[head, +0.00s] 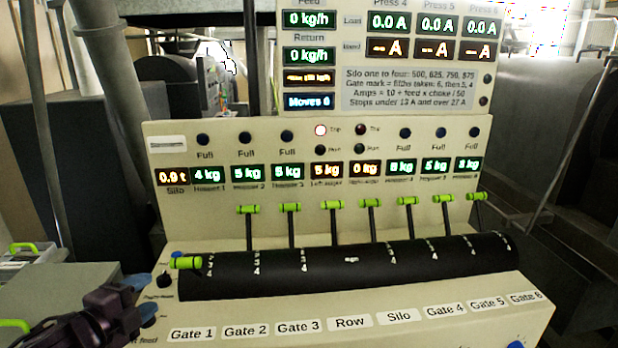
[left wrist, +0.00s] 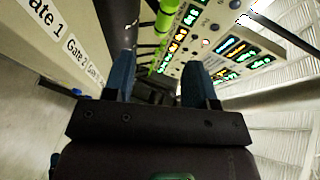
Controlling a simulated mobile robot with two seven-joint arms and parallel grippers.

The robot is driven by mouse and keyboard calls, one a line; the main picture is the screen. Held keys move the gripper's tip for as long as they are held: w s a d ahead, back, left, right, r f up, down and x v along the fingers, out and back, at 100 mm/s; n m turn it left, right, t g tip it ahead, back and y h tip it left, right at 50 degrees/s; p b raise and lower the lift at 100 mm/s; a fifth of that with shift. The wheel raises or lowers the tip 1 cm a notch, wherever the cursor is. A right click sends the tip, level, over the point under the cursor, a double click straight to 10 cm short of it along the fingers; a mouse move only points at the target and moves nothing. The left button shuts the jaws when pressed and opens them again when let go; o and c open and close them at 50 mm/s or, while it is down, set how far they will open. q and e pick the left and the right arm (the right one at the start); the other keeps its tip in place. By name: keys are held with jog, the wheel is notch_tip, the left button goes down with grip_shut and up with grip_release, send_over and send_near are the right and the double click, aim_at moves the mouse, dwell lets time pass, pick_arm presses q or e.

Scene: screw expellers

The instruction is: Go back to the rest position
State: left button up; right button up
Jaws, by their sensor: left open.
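My left gripper (head: 143,296) is at the lower left of the head view, beside the left end of the cream control console (head: 350,322). Its dark body and blue fingers show there, and the left wrist view shows the two fingers (left wrist: 160,82) apart with nothing between them. The leftmost green-handled lever (head: 186,262) is low, near the front of the black drum, a little right of and above the gripper and apart from it. The other green-handled levers (head: 332,204) stand up in a row behind the drum. My right gripper is not in view.
The black drum (head: 350,262) lies across the console, above labels Gate 1 to Gate 6, Row and Silo. An upright display panel (head: 320,222) stands behind; its Trip lamp (head: 320,130) is lit.

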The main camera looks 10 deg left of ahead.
pick_arm(q)
jog(key=s+d+f+n+g+y, duration=0.1)
jog(key=s+f+n, duration=0.2)
jog(key=f+n, duration=0.4)
jog(key=s+d+f+n+y, duration=0.15)
jog(key=f+n, duration=0.25)
jog(key=f, duration=0.4)
jog(key=s+d+f+n+g, duration=0.1)
jog(key=s+d+f+n, duration=0.2)
jog(key=s+f, duration=0.2)
jog(key=s+d+f+n+g, duration=0.1)
jog(key=s+d+f+n, duration=0.2)
jog(key=s+f, duration=0.3)
jog(key=shift+s+f+n+g, duration=0.2)
jog(key=shift+s+n+g, duration=0.1)
jog(key=shift+s+g, duration=0.15)
jog(key=shift+y, duration=0.25)
